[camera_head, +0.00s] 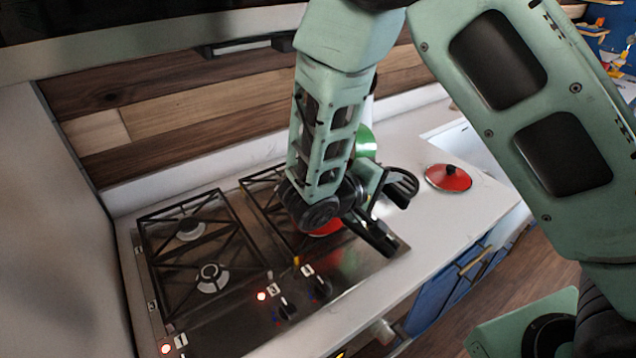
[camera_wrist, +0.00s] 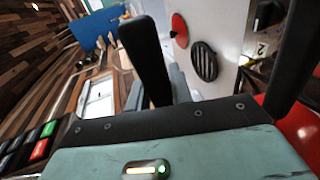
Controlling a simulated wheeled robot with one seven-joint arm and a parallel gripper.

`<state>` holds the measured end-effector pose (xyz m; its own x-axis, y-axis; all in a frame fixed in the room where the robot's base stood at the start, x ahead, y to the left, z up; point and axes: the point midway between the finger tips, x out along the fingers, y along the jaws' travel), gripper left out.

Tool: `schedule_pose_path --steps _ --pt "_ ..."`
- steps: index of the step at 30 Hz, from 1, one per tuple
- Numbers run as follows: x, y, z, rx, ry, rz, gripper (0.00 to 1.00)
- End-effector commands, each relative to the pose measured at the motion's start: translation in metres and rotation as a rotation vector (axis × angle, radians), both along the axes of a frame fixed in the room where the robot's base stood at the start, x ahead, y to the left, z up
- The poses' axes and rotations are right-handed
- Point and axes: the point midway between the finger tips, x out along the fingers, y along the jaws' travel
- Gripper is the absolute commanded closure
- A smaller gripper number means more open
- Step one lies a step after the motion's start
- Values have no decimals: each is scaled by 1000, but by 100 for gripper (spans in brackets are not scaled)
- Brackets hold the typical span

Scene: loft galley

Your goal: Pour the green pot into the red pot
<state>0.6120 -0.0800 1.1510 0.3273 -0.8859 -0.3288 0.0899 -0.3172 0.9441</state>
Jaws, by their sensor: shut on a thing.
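The green pot (camera_head: 366,143) shows only in part in the head view, behind my forearm; most of it is hidden. In the wrist view a glossy red surface (camera_wrist: 302,124), apparently this pot, is close at the lower right. My gripper (camera_head: 384,212) is low over the stove's right edge, beside the red pot, with its dark fingers pointing right. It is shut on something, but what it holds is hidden. No green pot shows in the wrist view.
A red lid (camera_head: 448,177) with a black knob lies on the white counter; it also shows in the wrist view (camera_wrist: 179,30). A black slatted piece (camera_head: 403,184) is near it. The left burners (camera_head: 212,277) are bare. The wooden back wall (camera_head: 170,110) stands behind.

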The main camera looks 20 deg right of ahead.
Motion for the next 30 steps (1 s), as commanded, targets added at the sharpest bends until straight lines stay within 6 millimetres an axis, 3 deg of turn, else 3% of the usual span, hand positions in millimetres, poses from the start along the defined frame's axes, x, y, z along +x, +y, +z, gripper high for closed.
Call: schedule_pose_path --steps 30 --pt "-4 16 3 -109 -38 0 100"
